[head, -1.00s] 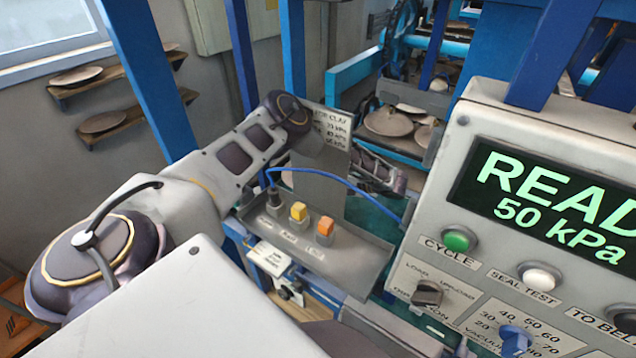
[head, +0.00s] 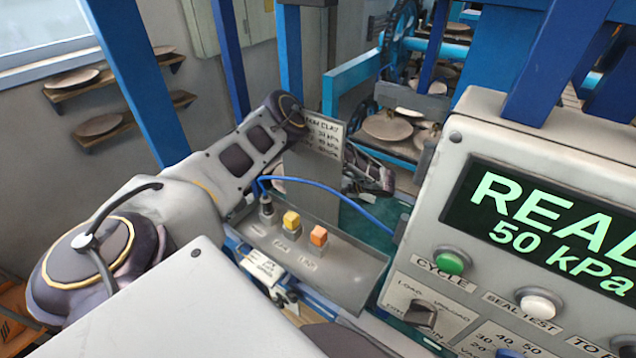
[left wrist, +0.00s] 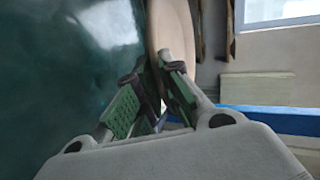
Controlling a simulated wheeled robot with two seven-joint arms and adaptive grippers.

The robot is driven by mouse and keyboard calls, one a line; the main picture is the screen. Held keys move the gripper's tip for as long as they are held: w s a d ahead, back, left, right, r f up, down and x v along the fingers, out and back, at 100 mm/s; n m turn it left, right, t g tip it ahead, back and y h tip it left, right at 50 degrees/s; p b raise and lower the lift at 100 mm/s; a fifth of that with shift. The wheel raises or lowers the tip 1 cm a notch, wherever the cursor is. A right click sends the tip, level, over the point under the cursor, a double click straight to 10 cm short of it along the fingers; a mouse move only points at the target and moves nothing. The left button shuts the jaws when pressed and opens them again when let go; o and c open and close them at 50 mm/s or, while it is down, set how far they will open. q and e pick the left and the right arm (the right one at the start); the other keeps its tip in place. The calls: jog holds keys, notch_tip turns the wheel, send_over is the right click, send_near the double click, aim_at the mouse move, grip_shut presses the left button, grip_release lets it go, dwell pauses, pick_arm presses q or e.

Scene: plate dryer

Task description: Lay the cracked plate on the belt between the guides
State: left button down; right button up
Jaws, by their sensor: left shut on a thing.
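In the left wrist view my left gripper (left wrist: 160,80) is shut on a beige plate (left wrist: 172,28). The plate shows nearly edge-on and runs up from between the fingers; no crack can be made out. A dark green, shiny surface, apparently the belt (left wrist: 70,60), fills the left of that view beside the plate. I cannot tell whether they touch. In the head view my left arm reaches behind a grey sign panel. Its far end shows right of the panel, but its fingers and the held plate cannot be made out. A teal strip of belt (head: 362,222) shows there. The guides cannot be identified.
A grey control box (head: 460,135) reading "READY 50 kPa" blocks the right. A grey tray with yellow and orange buttons (head: 318,262), a blue cable (head: 340,192) and the sign panel (head: 322,135) stand near my arm. Plates (head: 387,126) rest on a rack behind; others lie on wall shelves.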

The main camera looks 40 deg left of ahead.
aim_at(321, 206)
pick_arm(q)
jog(key=shift+f, duration=2)
jog(key=shift+f+b, duration=0.35)
jog(key=shift+f, duration=1.7)
jog(key=shift+f, duration=0.15)
jog(key=c, duration=1.9)
grip_release()
jog(key=shift+o, duration=0.3)
